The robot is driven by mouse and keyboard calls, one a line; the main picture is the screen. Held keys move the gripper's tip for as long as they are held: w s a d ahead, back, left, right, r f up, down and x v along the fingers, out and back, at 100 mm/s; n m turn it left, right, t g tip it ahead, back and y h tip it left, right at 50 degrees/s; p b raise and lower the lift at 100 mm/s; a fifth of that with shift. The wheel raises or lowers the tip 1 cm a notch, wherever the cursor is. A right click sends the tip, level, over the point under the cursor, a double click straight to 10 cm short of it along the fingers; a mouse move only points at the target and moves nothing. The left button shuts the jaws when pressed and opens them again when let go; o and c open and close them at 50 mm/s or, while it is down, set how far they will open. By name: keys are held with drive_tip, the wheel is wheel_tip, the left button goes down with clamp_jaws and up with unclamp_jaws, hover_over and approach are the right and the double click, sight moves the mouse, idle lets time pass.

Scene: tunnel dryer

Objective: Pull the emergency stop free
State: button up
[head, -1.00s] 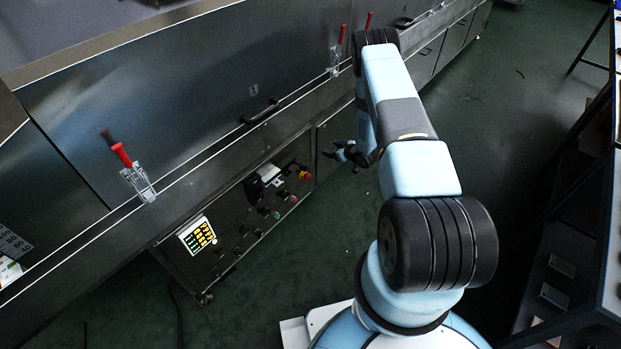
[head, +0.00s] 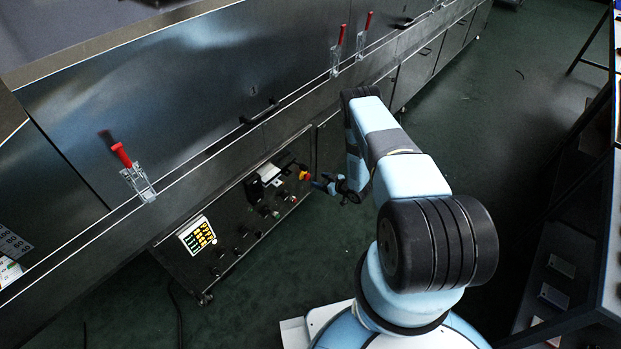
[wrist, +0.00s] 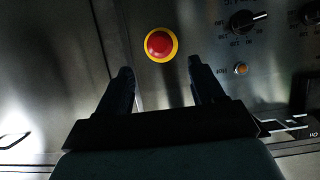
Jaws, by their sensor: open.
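The emergency stop is a red mushroom button (wrist: 159,44) on a yellow ring, set in the metal control panel. In the head view the emergency stop (head: 304,176) sits at the panel's upper right end. My gripper (head: 322,182) is just to the right of it there, with its fingers pointing at the panel. In the wrist view my gripper (wrist: 160,72) is open and empty. Its two dark fingers stand apart, and the button shows beyond their tips, roughly centred between them. The head view is too small to show the exact gap between fingertips and button.
Rotary knobs (wrist: 247,21) and a small orange lamp (wrist: 241,69) lie right of the button. A keypad display (head: 197,235) is at the panel's left. Red-handled clamps (head: 133,172) line the dryer ledge. A dark rack (head: 590,200) stands at right. Open green floor lies between.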

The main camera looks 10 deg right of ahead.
sight(309, 177)
drive_tip(key=x, duration=0.8)
drive_tip(key=shift+d, duration=0.1)
clamp_jaws()
idle(0.4)
